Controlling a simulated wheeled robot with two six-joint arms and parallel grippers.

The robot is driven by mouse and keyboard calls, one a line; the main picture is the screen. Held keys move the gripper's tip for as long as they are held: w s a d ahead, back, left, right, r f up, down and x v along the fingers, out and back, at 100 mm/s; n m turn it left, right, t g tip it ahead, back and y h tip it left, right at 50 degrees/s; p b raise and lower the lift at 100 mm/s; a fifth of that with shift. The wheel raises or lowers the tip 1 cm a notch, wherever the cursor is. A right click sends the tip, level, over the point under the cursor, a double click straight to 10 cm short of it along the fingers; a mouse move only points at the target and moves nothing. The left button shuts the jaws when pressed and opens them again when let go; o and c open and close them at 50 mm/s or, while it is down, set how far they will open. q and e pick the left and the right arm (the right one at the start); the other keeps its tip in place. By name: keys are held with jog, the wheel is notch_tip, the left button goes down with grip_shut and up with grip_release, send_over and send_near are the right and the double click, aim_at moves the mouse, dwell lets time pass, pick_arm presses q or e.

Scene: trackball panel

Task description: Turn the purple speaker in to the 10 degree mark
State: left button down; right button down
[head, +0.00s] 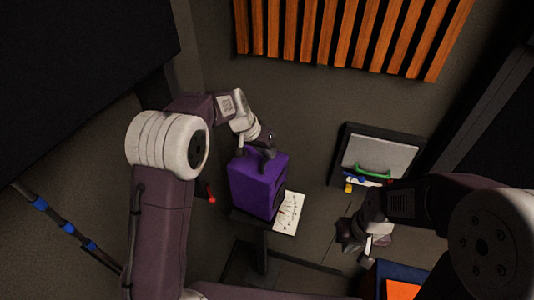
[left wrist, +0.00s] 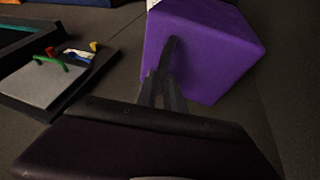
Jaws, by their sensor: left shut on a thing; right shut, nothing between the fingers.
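The purple speaker (head: 254,187) is a box standing on a dark stand (head: 262,242) in the middle of the head view. It also fills the upper right of the left wrist view (left wrist: 212,52). A white sheet with marks (head: 288,212) lies beside the speaker on its right; its marks are too small to read. My left gripper (head: 267,153) is at the speaker's top back edge, shut on a dark handle-like part of the speaker, which also shows in the left wrist view (left wrist: 168,55). My right gripper (head: 367,245) is shut and empty, low at the right, well apart from the speaker.
A dark case with a grey panel (head: 380,153) and a green handle (head: 373,171) stands right of the speaker. Orange slats (head: 350,35) line the back wall. A blue and orange box (head: 402,289) is at the bottom right. A blue-banded pole (head: 64,230) leans at left.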

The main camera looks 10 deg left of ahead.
pick_arm(q)
jog(key=c, duration=1.5)
grip_release()
jog(key=shift+o, duration=0.2)
jog(key=shift+w, duration=0.1)
jog(key=shift+d, duration=0.1)
jog(key=b+v, duration=0.1)
jog(key=v, duration=0.8)
jog(key=shift+b, duration=0.4)
